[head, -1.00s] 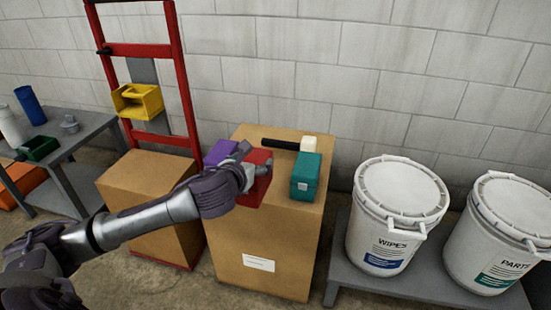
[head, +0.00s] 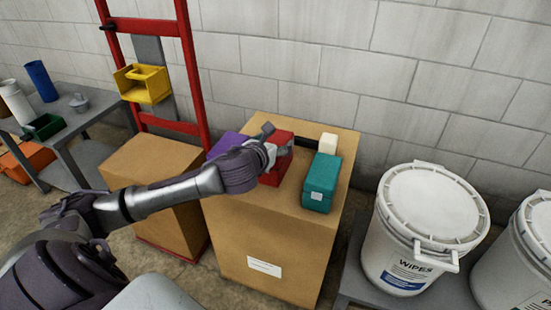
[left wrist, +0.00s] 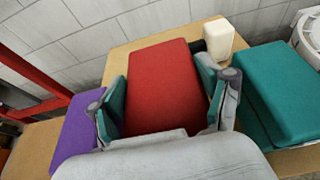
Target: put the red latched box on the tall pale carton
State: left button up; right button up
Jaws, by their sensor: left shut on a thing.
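The red latched box (head: 275,172) is at the top of the tall pale carton (head: 262,238), between a purple box (head: 228,143) and a teal box (head: 320,183). My left gripper (head: 272,153) is shut on the red box. In the left wrist view the red box (left wrist: 163,85) fills the space between the two fingers of the left gripper (left wrist: 165,105). Whether the box's underside touches the carton top is hidden. Its latch is not visible. My right gripper is not in view.
A mallet with a pale head (head: 328,143) lies behind the boxes. A shorter carton (head: 155,185) stands left on a red hand truck (head: 188,60) with a yellow bin (head: 142,84). White buckets (head: 425,215) stand right. A grey bench (head: 85,125) is far left.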

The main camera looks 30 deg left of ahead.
pick_arm(q)
jog(key=shift+f, duration=0.7)
jog(key=shift+w+f+b, duration=0.1)
jog(key=shift+f+b, duration=0.65)
jog(key=shift+f, duration=0.8)
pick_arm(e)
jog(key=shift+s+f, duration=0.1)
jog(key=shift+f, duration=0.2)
pick_arm(q)
jog(key=shift+f, duration=0.1)
jog(key=o, duration=1.4)
